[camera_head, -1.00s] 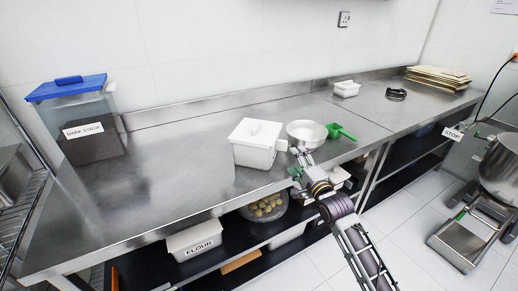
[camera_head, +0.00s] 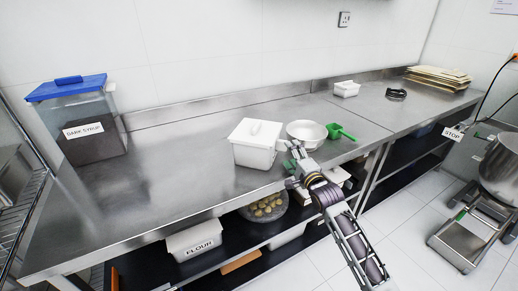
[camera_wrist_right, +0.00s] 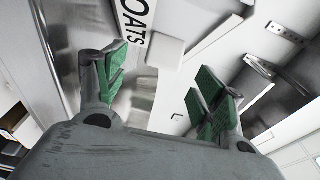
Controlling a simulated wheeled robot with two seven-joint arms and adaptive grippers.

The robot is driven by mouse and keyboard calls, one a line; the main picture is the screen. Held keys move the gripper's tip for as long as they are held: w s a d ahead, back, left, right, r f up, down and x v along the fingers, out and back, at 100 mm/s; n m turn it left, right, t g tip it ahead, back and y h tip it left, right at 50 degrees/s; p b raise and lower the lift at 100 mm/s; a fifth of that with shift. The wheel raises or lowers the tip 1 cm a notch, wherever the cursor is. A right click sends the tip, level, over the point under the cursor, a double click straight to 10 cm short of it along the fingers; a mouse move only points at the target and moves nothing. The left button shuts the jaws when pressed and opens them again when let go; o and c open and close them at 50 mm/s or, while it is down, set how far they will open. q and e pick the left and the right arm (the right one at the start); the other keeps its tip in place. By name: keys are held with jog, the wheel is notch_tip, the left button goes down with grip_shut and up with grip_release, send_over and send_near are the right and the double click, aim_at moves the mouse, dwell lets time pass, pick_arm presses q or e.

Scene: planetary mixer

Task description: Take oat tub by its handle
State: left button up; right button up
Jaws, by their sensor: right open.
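The oat tub (camera_head: 252,156) is a white lidded tub on the steel worktop, left of a metal bowl. Its small white handle (camera_head: 282,145) sticks out on the right side. In the right wrist view the tub's OATS label (camera_wrist_right: 133,28) shows at the top, with the pale handle (camera_wrist_right: 166,50) beside it, between the finger lines. My right gripper (camera_head: 294,158) is close to the right of the tub, just in front of the handle. In the wrist view its green-padded fingers (camera_wrist_right: 162,80) are apart with nothing gripped. My left gripper is not in view.
A metal bowl (camera_head: 306,132) and a green scoop (camera_head: 341,132) stand close behind and right of my right gripper. The worktop (camera_head: 185,155) left of the tub is clear. A flour tub (camera_head: 195,240) sits on the lower shelf.

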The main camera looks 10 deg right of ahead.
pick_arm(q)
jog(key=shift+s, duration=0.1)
pick_arm(e)
jog(key=shift+w+r, duration=0.1)
jog(key=shift+w, duration=0.3)
jog(key=shift+w+a+r, duration=0.1)
jog(key=shift+w, duration=1.1)
jog(key=shift+w+a, duration=0.15)
jog(key=shift+w, duration=0.8)
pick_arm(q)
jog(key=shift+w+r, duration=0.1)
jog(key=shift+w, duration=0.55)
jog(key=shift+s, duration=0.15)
